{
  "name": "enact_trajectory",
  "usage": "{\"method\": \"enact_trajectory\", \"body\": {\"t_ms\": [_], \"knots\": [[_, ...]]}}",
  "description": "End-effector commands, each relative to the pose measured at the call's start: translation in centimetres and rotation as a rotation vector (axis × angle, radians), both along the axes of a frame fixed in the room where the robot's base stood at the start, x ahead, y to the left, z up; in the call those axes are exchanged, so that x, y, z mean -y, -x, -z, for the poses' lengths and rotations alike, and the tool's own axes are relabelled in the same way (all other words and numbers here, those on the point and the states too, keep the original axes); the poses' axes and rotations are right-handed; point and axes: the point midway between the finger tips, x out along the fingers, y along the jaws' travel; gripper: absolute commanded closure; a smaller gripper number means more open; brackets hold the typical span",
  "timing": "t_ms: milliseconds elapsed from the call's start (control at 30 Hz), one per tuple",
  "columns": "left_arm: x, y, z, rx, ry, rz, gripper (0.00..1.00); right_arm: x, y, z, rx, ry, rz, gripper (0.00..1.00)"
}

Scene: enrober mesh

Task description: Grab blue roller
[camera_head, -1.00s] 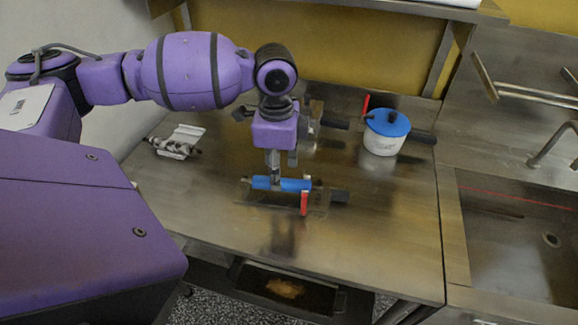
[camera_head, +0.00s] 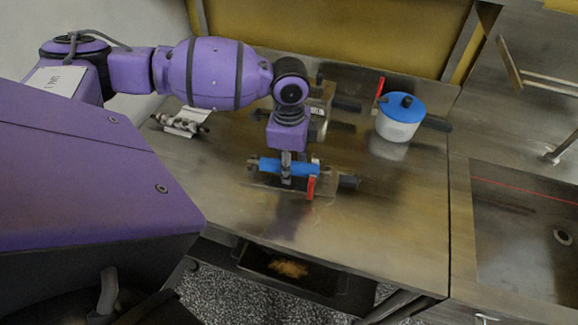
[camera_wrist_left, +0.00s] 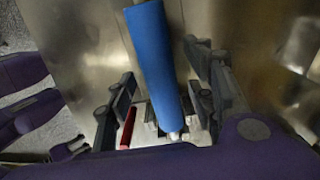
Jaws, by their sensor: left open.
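The blue roller (camera_head: 290,167) lies across a small metal stand on the steel table, in front of my left arm. In the left wrist view the blue roller (camera_wrist_left: 156,62) runs between the two dark fingers of my left gripper (camera_wrist_left: 160,95), with room on both sides. My left gripper (camera_head: 286,172) points down at the roller and is open around it. Whether a finger touches it in the head view I cannot tell. My right gripper is not in view.
A red handle (camera_head: 311,187) stands beside the roller's right end. A white pot with a blue lid (camera_head: 400,118) is at the back right. A metal part (camera_head: 182,122) lies at the left. A sink (camera_head: 530,225) is to the right. The front of the table (camera_head: 370,240) is clear.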

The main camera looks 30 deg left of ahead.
Motion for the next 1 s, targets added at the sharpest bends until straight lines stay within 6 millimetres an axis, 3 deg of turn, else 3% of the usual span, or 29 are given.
{"method": "enact_trajectory", "body": {"t_ms": [100, 500, 833, 1000], "knots": [[0.0, 0.0, -0.1, 0.001, 0.0, 0.0, 0.51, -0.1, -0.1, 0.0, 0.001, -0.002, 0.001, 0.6], [0.0, 0.0, -0.1, 0.001, 0.0, 0.0, 1.0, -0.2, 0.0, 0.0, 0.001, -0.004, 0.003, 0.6], [0.0, -0.1, -0.4, 0.002, 0.0, 0.0, 1.0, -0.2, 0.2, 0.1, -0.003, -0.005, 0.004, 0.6], [0.0, -0.2, -1.8, 0.004, 0.001, -0.001, 1.0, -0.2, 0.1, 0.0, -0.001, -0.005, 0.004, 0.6]]}}
